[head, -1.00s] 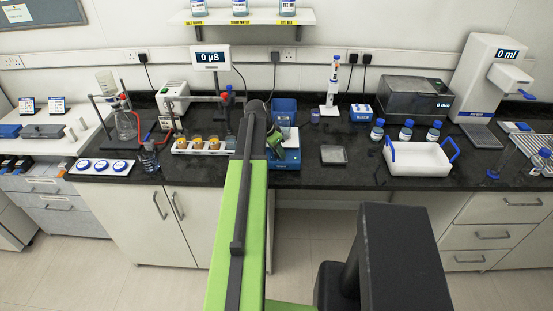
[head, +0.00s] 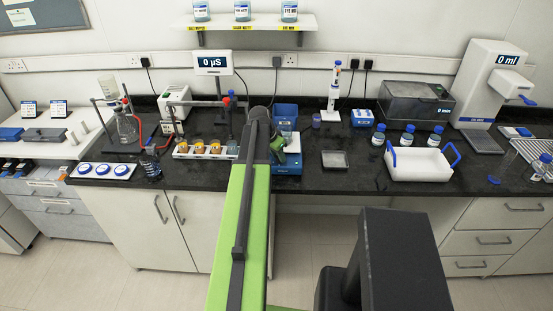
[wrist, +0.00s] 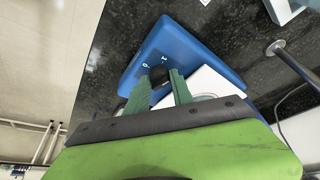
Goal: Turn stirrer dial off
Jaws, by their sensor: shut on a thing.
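The stirrer (head: 288,168) is a blue unit with a white top, near the bench's front edge in the head view. In the wrist view its blue front panel (wrist: 190,45) shows small white marks beside a dark round dial (wrist: 158,75). My gripper (wrist: 162,83) has its two green fingers on either side of the dial and is shut on it. In the head view my gripper (head: 277,146) is at the stirrer, and my arm hides the stirrer's left part. The dial is too hidden to read its setting.
A small grey tray (head: 335,160) lies to the right, and a white tray with blue handles (head: 420,169) farther right. A blue box (head: 285,112) stands behind the stirrer.

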